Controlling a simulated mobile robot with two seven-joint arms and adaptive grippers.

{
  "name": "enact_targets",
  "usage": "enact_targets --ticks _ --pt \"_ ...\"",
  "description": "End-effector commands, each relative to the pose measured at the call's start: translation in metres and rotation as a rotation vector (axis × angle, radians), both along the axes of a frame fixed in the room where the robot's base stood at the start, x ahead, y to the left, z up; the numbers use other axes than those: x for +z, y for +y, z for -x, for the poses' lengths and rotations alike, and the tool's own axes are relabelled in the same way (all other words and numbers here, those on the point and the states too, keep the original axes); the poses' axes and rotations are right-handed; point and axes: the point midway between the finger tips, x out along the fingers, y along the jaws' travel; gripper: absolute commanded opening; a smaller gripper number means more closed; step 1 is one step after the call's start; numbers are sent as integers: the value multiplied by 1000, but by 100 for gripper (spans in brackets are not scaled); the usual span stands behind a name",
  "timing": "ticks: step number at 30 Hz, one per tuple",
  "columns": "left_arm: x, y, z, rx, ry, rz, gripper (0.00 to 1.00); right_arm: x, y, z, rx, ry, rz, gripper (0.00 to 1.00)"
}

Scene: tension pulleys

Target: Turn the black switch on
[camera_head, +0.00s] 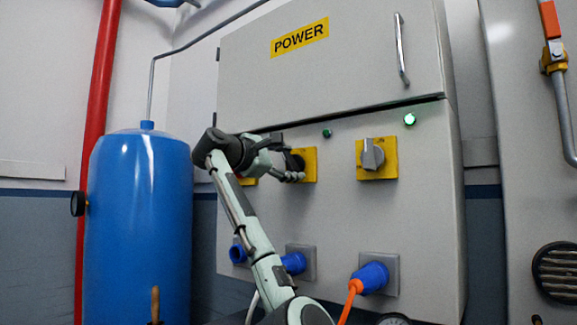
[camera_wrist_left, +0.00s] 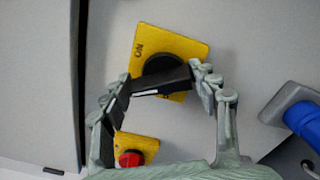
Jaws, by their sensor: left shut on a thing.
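The black switch (camera_wrist_left: 165,75) sits on a yellow plate (camera_wrist_left: 185,42) with an "ON" label at its upper left in the left wrist view. Its handle lies nearly level there, tilted slightly. My left gripper (camera_wrist_left: 163,84) is shut on the handle, with fingers at both of its ends. In the head view, the black switch (camera_head: 299,161) is partly hidden behind my left gripper (camera_head: 290,174), on the grey cabinet's front. A small dark green lamp (camera_head: 327,133) is above and right of it. My right gripper is not in view.
A grey switch (camera_head: 372,155) on a yellow plate is to the right, under a bright green lamp (camera_head: 410,119). A red button (camera_wrist_left: 132,159) is close to my left gripper. Blue plugs (camera_head: 370,278) stick out below. A blue tank (camera_head: 138,225) stands left.

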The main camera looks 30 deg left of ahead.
Motion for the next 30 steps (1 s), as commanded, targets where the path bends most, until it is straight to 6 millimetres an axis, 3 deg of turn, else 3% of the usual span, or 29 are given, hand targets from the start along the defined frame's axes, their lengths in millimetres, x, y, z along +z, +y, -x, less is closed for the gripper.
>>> enact_targets --ticks 15,30 --pt "-1 -1 0 0 -30 -411 31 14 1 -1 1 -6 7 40" --pt "0 -3 0 -1 -42 -541 31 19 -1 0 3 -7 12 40"
